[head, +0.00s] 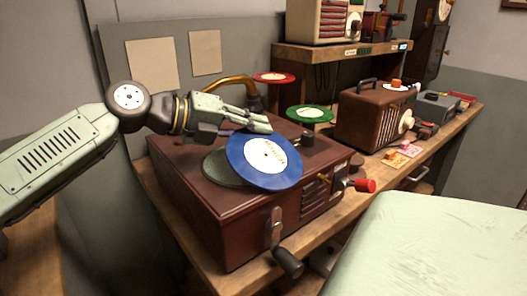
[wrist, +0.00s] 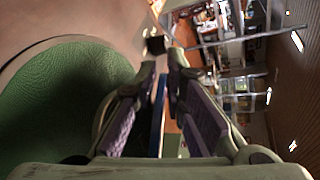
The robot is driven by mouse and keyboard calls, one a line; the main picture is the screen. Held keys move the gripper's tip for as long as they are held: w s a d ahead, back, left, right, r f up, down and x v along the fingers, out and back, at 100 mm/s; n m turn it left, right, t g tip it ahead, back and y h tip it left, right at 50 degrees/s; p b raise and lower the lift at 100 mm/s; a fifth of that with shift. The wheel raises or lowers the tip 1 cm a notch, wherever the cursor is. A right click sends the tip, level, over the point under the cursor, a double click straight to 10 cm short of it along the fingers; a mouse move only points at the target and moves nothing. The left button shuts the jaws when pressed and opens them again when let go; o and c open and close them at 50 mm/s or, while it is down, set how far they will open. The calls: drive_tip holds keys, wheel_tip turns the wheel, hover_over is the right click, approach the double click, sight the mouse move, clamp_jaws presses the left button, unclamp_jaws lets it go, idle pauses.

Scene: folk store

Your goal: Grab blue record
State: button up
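The blue record (head: 250,172) has a white label and is tilted above the front of the brown record player, beside its green turntable (head: 222,168). My gripper (head: 262,126) is at the record's upper edge. In the wrist view, the record shows as a thin blue strip (wrist: 157,122) between the two purple-padded fingers of my gripper (wrist: 164,72). The fingers are shut on it. The green turntable surface (wrist: 65,100) fills the left of the wrist view. The record's upper edge is partly hidden by the fingers.
A green record (head: 309,112) and a red record (head: 273,77) stand behind. A brown radio (head: 370,118) is to the right on the wooden bench.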

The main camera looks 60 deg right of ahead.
clamp_jaws()
drive_tip(key=shift+w+r, duration=0.1)
idle(0.5)
